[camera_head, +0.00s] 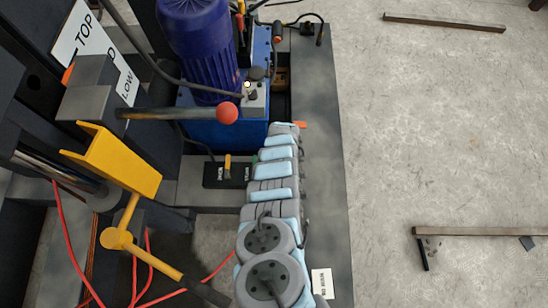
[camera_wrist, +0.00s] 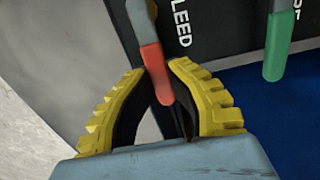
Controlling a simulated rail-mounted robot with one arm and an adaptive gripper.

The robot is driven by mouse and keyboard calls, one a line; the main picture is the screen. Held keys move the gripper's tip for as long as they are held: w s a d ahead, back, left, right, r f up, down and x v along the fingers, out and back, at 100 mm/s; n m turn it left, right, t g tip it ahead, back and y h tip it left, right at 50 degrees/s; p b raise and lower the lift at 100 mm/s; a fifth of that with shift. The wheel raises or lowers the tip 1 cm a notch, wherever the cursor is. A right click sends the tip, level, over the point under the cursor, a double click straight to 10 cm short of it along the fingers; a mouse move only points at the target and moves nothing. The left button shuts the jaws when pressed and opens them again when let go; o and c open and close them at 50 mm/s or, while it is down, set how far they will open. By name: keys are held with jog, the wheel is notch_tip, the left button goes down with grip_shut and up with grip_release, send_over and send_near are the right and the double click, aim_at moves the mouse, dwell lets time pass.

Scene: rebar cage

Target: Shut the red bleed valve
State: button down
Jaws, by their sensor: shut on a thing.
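The red bleed valve handle (camera_wrist: 155,62) shows in the wrist view, a red grip on a grey lever. It runs from the top middle down between the fingers of my gripper (camera_wrist: 157,72). The yellow and black fingers are closed on the red grip from both sides. The grip's lower end reaches down into the space between the fingers. The dark label plate (camera_wrist: 205,45) beside it reads "LEED", with its first letter hidden. The valve body is out of the wrist view. In the head view my arm hides the gripper and I cannot make out the valve handle.
A green handle (camera_wrist: 279,45) hangs right of the label. In the head view, a blue motor (camera_head: 200,50) stands on a blue tank (camera_head: 215,133). A lever with a red knob (camera_head: 227,112) and a yellow bracket (camera_head: 115,160) are left of my arm. Right floor is mostly open.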

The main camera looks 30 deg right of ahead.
jog(key=shift+f, duration=0.1)
jog(key=c, duration=1)
grip_release()
jog(key=shift+s, duration=0.1)
